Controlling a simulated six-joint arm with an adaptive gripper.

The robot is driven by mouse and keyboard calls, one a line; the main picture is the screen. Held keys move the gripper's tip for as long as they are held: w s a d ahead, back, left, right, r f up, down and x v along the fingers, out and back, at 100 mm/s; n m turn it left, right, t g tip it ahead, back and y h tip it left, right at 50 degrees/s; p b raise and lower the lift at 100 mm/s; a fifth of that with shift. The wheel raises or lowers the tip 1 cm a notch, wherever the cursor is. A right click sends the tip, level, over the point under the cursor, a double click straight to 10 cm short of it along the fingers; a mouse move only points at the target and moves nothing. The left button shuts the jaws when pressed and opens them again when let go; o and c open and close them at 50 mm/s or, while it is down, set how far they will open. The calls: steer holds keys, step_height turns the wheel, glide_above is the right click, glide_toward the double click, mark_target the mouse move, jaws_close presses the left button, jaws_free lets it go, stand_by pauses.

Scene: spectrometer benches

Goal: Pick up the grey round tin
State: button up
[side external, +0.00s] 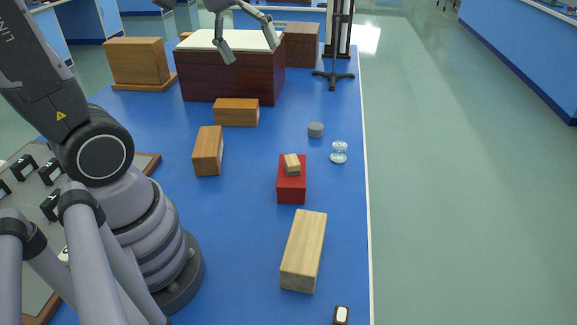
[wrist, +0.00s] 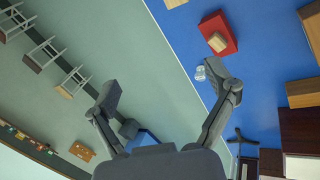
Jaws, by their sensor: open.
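The grey round tin (side external: 315,130) stands on the blue bench near its right edge in the side external view. I cannot make it out in the wrist view, where a finger may hide it. My gripper (side external: 250,48) is open and empty, high up at the back of the bench, over the dark red box with a pale top. In the picture it is up and to the left of the tin, well apart from it. Both spread fingers of my gripper (wrist: 170,92) show in the wrist view.
A clear glass object (side external: 339,152) stands just in front of the tin. A red box (side external: 291,190) carries a small wooden block (side external: 292,164). Wooden blocks (side external: 236,112) lie to the left. A dark stand (side external: 334,75) rises behind.

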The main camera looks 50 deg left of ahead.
steer(key=w+a+f+n+t+h, duration=0.1)
steer(key=w+a+f+n+h, duration=0.1)
steer(key=w+a+f+n, duration=0.5)
steer(key=w+a+f+n+t+h, duration=0.2)
steer(key=w+f+n+h, duration=0.15)
steer(key=w, duration=0.85)
steer(key=n+t+y, duration=0.5)
steer(key=n+t, duration=0.1)
steer(key=n, duration=1)
glide_toward(313, 126)
steer(key=shift+m+h+v, duration=0.25)
steer(key=shift+v, duration=1)
steer(key=shift+w+a+f+t, duration=0.2)
steer(key=shift+f+t, duration=0.1)
steer(key=shift+f, duration=0.15)
steer(key=x, duration=1.3)
steer(key=shift+d+f, duration=0.1)
steer(key=shift+f, duration=0.1)
steer(key=shift+s, duration=0.1)
steer(key=c, duration=1.2)
steer(key=shift+c, duration=0.2)
steer(key=shift+r, duration=0.15)
